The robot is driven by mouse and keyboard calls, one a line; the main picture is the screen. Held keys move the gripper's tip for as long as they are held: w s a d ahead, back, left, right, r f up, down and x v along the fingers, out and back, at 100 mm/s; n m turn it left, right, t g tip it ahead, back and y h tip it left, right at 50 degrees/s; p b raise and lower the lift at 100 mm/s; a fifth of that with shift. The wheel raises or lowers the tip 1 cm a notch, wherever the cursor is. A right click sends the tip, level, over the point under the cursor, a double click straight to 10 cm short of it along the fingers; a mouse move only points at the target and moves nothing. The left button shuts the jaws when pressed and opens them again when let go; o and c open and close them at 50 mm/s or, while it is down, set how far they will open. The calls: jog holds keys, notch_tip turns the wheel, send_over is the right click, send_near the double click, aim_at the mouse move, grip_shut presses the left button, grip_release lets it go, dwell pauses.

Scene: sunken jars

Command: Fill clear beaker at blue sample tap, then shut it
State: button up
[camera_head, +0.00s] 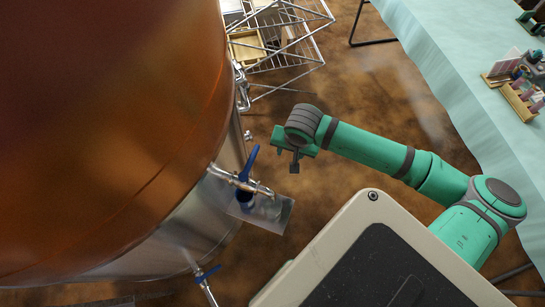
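The blue-handled sample tap (247,168) sticks out of the side of the big copper-coloured tank, its handle slanting up and its metal spout pointing right. Below the spout is a clear, see-through piece (272,212). I cannot tell whether it is the beaker, a small shelf, or both. A dark blue part (244,198) shows beside it. No water stream can be made out. My gripper (295,164) hangs in the air to the right of and above the tap, apart from it. Its fingers overlap in this view, and I see nothing held.
The tank (110,120) fills the left side. A second blue-handled tap (207,274) sits lower on it. A wire rack (290,40) stands behind. A pale green table (450,60) with small racks (520,98) is at right. Brown floor between is open.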

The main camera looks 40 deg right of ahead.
aim_at(253, 154)
jog(key=w+a+r, duration=0.2)
jog(key=a+r, duration=0.1)
jog(key=w+a+r+g, duration=0.1)
jog(key=w+a+r, duration=0.1)
jog(key=a+r, duration=0.1)
jog(key=w+a+r+m+g+y, duration=0.1)
jog(key=w+a+r, duration=0.1)
jog(key=r, duration=0.3)
jog(key=shift+a+r, duration=0.2)
jog(key=shift+a, duration=0.75)
jog(key=shift+f, duration=0.25)
notch_tip(253, 154, down, 7)
jog(key=shift+r, duration=0.1)
grip_shut()
